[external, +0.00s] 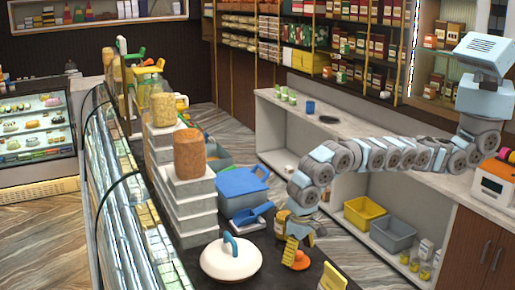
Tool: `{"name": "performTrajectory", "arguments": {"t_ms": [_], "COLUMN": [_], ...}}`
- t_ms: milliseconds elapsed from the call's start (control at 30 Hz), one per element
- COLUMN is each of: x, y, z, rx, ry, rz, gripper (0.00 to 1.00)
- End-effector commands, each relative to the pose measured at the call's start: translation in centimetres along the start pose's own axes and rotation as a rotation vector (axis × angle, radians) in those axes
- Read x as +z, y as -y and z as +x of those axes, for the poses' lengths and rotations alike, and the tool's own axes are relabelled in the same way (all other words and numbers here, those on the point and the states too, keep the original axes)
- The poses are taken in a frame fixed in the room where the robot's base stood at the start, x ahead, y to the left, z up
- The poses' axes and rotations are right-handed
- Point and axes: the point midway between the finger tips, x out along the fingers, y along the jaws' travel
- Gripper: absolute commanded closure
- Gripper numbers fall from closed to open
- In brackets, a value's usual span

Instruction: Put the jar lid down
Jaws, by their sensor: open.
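My gripper (300,244) points down over the dark counter top and its yellow-tipped fingers are apart. A small orange round piece with a knob (298,262), which looks like the jar lid, is right below the fingertips. It appears to rest on the counter; whether the fingers touch it I cannot tell. A jar (281,223) with tan contents stands just behind my gripper, partly hidden by it. A large white round lid with a teal handle (231,262) lies to the left of my gripper.
A blue bin (241,190) and a blue scoop (252,215) are behind the white lid. A yellow piece (332,278) stands at the front right edge.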

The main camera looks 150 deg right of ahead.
Motion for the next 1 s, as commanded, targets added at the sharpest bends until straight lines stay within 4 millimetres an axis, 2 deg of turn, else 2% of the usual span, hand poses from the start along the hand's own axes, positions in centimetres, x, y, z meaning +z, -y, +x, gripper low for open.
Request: {"name": "performTrajectory", "arguments": {"t_ms": [233, 500, 733, 1000], "x": [0.1, 0.1, 0.1, 0.1], "y": [0.2, 0.1, 0.1, 0.0], "z": [-4.5, -8.3, -9.8, -10.2], "rx": [-0.006, -0.001, -0.001, 0.0], "ry": [-0.002, 0.001, 0.0, -0.001], "rz": [-0.002, -0.002, -0.002, -0.001], "gripper": [0.01, 0.01, 0.01, 0.01]}}
